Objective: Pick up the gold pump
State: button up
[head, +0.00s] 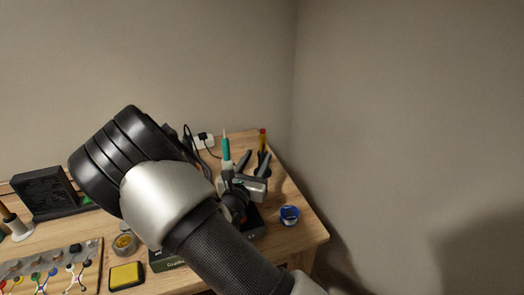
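The gold pump (262,141) stands upright at the back right of the wooden table, a thin amber-gold piece with a red top. Its lower part is hidden behind my gripper. My gripper (257,156) has a grey body and two black fingers spread apart, pointing away toward the back of the table. The pump shows just beyond the fingertips, nearer the right finger. I cannot tell the exact gap in depth. Nothing shows held between the fingers.
A teal-handled tool (226,150) stands just left of my gripper. A blue round tin (289,214) sits near the table's right edge. A white power strip (203,141) is behind.

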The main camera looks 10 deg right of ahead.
aim_at(262, 149)
jog(key=b+x, duration=0.1)
jog(key=x, duration=0.6)
jog(key=shift+w+a+f+b, duration=0.1)
jog(key=shift+b, duration=0.3)
jog(key=shift+c, duration=0.4)
grip_shut()
